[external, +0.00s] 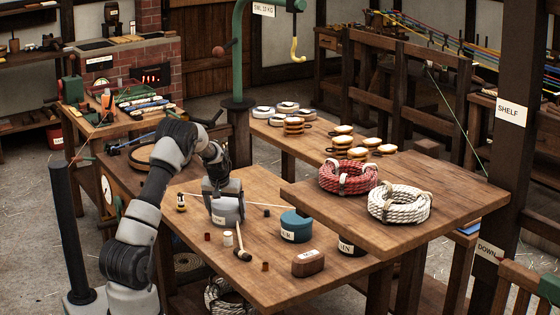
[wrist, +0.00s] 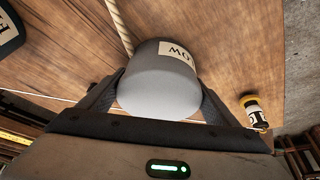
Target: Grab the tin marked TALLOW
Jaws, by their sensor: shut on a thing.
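A light grey tin (external: 226,211) is between the fingers of my gripper (external: 222,192) over the left part of the front table. In the wrist view the tin (wrist: 158,80) fills the space between my fingers (wrist: 160,98), which press on both its sides. A cream label on it shows upside down, and only the letters "OW" can be read; the rest of the word is hidden. I cannot tell whether its base touches the table or is slightly raised.
Red (external: 348,178) and white rope coils (external: 399,204) lie on the raised board at right.

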